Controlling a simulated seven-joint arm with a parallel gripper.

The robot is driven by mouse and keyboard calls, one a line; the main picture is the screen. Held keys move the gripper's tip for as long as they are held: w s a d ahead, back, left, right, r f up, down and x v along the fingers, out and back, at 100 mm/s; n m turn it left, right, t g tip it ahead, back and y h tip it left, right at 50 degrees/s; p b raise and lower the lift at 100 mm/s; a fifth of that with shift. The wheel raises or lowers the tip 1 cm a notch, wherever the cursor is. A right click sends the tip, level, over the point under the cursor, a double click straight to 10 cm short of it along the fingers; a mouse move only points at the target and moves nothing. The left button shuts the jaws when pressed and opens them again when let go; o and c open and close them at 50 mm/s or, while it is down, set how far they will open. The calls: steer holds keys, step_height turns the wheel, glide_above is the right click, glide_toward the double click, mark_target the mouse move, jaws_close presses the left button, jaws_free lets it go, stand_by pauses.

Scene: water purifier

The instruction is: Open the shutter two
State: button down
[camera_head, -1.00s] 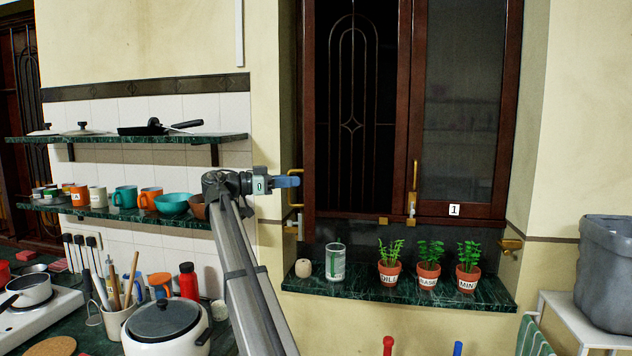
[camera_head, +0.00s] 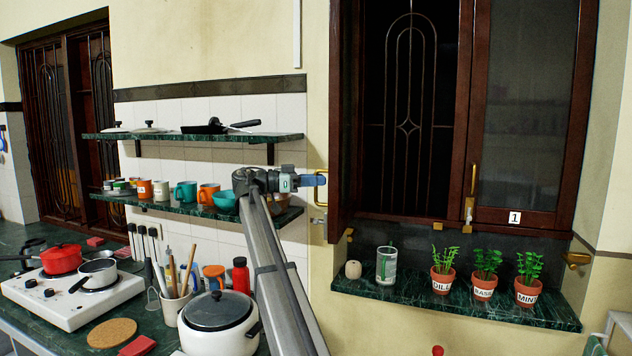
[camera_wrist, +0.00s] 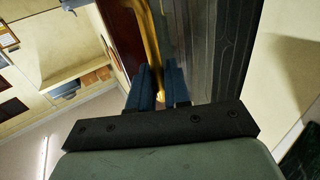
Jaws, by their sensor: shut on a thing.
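The left shutter (camera_head: 344,120) of the dark wooden window is swung outward and seen nearly edge-on in the head view. I take it as shutter two, though I cannot read a number on it. Its brass handle (camera_head: 318,201) is on its outer side, near the free edge. My gripper (camera_head: 322,180) has blue fingers at this handle. In the wrist view the brass handle (camera_wrist: 147,35) runs down to the gripper's fingers (camera_wrist: 161,86), which are shut on it. The exact contact is partly hidden.
The right shutter (camera_head: 525,110), labelled 1, is closed. Several potted herbs (camera_head: 485,287), a can (camera_head: 387,265) and a small round object (camera_head: 353,269) stand on the green sill (camera_head: 460,305). Shelves (camera_head: 200,208) with mugs and bowls are left of the window, beside my arm.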

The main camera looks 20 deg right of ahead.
steer(key=c, duration=1.3)
jaws_free()
steer(key=shift+w, duration=0.1)
steer(key=v, duration=1.3)
steer(key=shift+a, duration=0.35)
